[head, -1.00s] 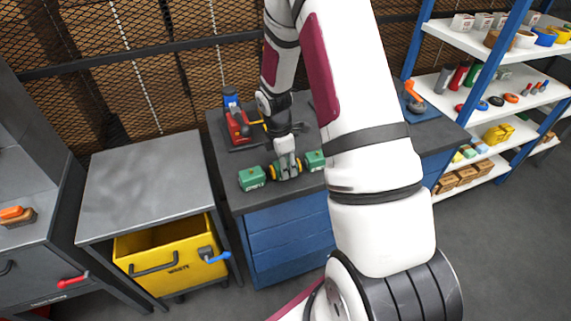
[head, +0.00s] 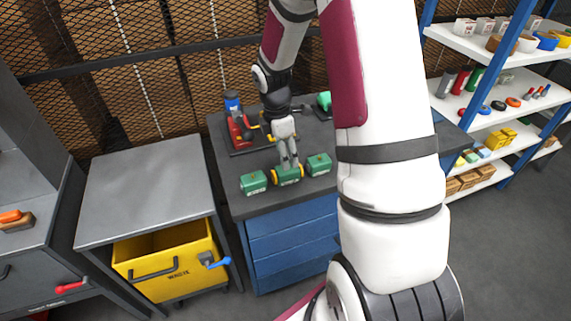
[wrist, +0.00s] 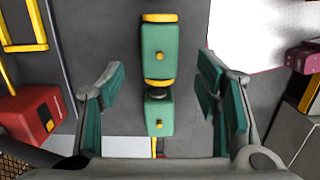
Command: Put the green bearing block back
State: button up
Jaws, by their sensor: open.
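Several green blocks lie on the dark top of the blue drawer bench. In the head view a left green block (head: 253,183), a middle green block with yellow ends (head: 288,177) and a right green block (head: 318,164) form a row. I cannot tell by looks which is the bearing block. My gripper (head: 288,162) is just above the middle block. In the wrist view my gripper (wrist: 161,95) is open, with its teal-padded fingers apart on either side. A green block with yellow ends (wrist: 159,50) and a nearer green block (wrist: 159,115) show between them, untouched by the pads.
A red and blue machine (head: 238,128) stands behind the row. Another green thing (head: 324,100) shows partly behind my arm. A grey table (head: 145,190) at left is bare, with a yellow waste bin (head: 170,262) below. Shelves (head: 490,140) stand at right.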

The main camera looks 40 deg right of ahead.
jog(key=s+a+r+m+t, duration=0.1)
jog(key=s+a+r+m, duration=0.15)
jog(key=r, duration=0.45)
jog(key=s+a+r+m+t, duration=0.1)
jog(key=s+a+r+m, duration=0.1)
jog(key=a+r, duration=0.35)
jog(key=s+a+r+m+t, duration=0.1)
jog(key=s+r+m, duration=0.1)
jog(key=r, duration=0.6)
jog(key=s+a+r+m+t, duration=0.1)
jog(key=s+a+r+m, duration=0.2)
jog(key=s, duration=0.3)
jog(key=s+a+r+m+t+y, duration=0.1)
jog(key=s+a+r+m+t, duration=0.1)
jog(key=s+a+m, duration=0.3)
jog(key=shift+s+r, duration=0.8)
jog(key=shift+s, duration=0.45)
jog(key=shift+a, duration=0.1)
